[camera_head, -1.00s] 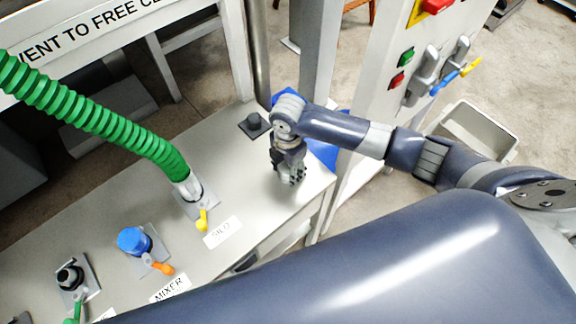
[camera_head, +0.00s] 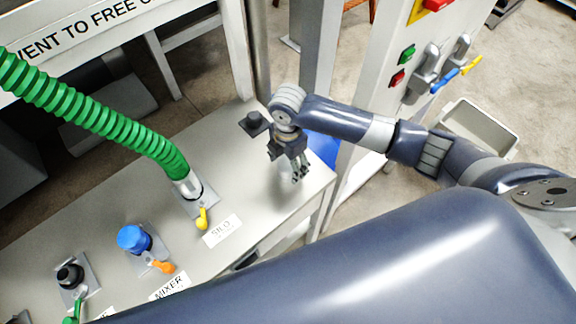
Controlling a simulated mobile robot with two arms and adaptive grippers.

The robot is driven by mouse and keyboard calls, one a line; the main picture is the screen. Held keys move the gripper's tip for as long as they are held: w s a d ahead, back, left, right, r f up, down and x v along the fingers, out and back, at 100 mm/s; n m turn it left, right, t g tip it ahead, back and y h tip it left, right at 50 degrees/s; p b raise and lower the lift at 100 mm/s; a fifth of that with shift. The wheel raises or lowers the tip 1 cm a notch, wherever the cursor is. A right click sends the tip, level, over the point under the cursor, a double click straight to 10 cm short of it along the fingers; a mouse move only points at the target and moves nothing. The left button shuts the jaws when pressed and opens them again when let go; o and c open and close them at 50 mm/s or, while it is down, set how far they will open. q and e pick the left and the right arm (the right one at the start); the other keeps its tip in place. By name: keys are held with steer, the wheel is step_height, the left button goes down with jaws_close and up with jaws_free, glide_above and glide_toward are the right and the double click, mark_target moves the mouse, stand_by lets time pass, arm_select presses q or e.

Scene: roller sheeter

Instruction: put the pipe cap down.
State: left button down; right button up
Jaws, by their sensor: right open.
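My right gripper (camera_head: 298,176) points down over the right end of the grey table (camera_head: 250,185), to the right of the SILO label. Its jaws are open, and I make out no cap between them. A blue cap (camera_head: 133,239) sits on the MIXER port. A dark round piece on a square base (camera_head: 254,123) stands near the table's back edge, just left of the gripper; I cannot tell if it is a cap. A cap lying under or behind the gripper would be hidden. My left gripper is out of view.
A green corrugated hose (camera_head: 110,125) ends on the SILO port, beside a yellow lever (camera_head: 202,219). An orange lever (camera_head: 162,266) is at the MIXER port. A metal post (camera_head: 257,50) rises behind the table. A switch panel (camera_head: 385,100) stands to the right.

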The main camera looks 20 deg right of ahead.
mark_target(288, 164)
step_height(288, 164, up, 10)
steer(key=shift+b, duration=0.45)
steer(key=shift+f, duration=0.15)
